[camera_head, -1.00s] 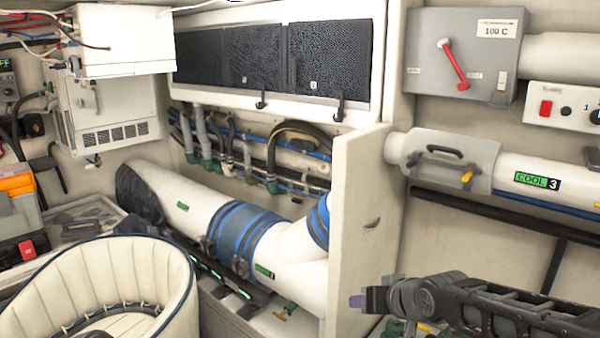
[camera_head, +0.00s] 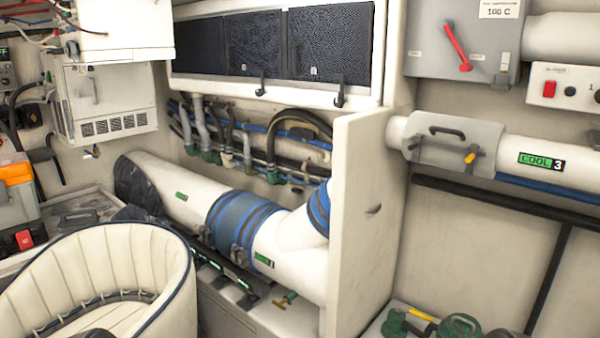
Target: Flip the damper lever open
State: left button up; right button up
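A red lever (camera_head: 457,46) is on the front of a grey box (camera_head: 425,50) at the upper right. It slants from upper left to lower right. Small plates sit on either side of it, too small to read, and a "100 C" label is above. A smaller yellow-tipped handle (camera_head: 470,158) is on the grey cover of the white pipe (camera_head: 520,155) below, next to a "COOL 3" label. I cannot tell for certain which one is the damper lever; the red one is the larger. Neither gripper shows, and nothing touches either handle.
A panel with a red switch (camera_head: 549,89) is right of the grey box. A white partition (camera_head: 365,220) stands mid-picture. Green fittings (camera_head: 395,322) lie on a low shelf at the bottom right. A padded seat (camera_head: 110,270) fills the lower left.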

aim_at(445, 25)
jog(key=l+z, duration=0.1)
jog(key=l, duration=0.3)
jog(key=i+l+z, duration=0.15)
jog(key=l, duration=0.25)
jog(key=i+l+z, duration=0.1)
jog(key=l, duration=0.25)
jog(key=z, duration=1.45)
jog(key=k+j+z, duration=0.1)
jog(key=k+j, duration=0.15)
jog(key=k, duration=0.1)
